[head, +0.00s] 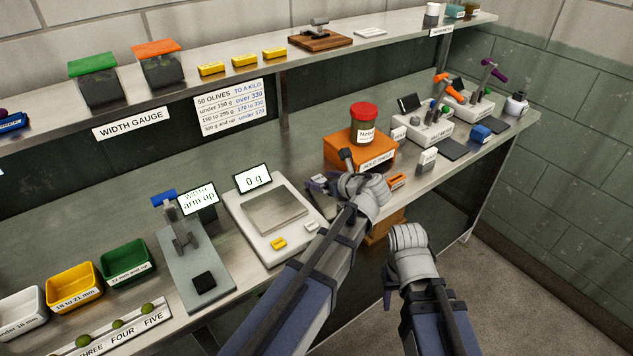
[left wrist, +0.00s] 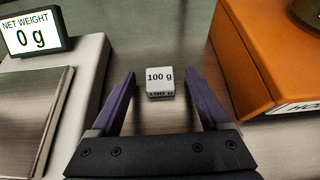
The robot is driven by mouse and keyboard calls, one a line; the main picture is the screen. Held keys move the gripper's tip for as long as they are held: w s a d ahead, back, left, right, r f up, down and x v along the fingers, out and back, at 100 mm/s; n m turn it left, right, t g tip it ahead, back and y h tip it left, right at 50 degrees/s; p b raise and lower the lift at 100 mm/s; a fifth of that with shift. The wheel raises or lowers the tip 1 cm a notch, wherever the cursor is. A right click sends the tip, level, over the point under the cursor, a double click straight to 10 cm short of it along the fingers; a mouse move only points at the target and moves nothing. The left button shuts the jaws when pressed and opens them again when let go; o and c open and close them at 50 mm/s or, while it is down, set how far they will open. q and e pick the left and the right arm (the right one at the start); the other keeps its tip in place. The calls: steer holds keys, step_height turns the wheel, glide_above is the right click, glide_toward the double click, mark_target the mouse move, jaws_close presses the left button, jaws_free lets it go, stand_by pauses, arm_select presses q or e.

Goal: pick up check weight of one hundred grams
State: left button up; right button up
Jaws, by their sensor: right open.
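The check weight (left wrist: 160,82) is a small pale block marked 100 g, standing on the steel bench in the left wrist view. My left gripper (left wrist: 160,98) is open, its two purple fingers apart on either side of the weight's near area. The weight lies ahead between the fingertips, with gaps on both sides. In the head view my left gripper (head: 320,184) is low over the bench between the scale and the orange box; the weight is not clearly visible there. My right gripper (head: 387,292) hangs beyond the front edge of the bench, mostly hidden by its own wrist, and empty.
The scale (head: 240,222), reading 0 g, stands left of the left gripper. The orange box (head: 338,155) with a red-lidded jar (head: 363,125) stands to its right. A shelf (head: 285,70) runs above the bench. A small white block (head: 428,160) stands farther right.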

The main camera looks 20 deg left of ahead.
mark_target(322, 181)
arm_select(q)
jaws_close()
stand_by(0.4)
steer(key=shift+r, duration=0.15)
step_height(322, 181, up, 10)
steer(key=p, duration=1)
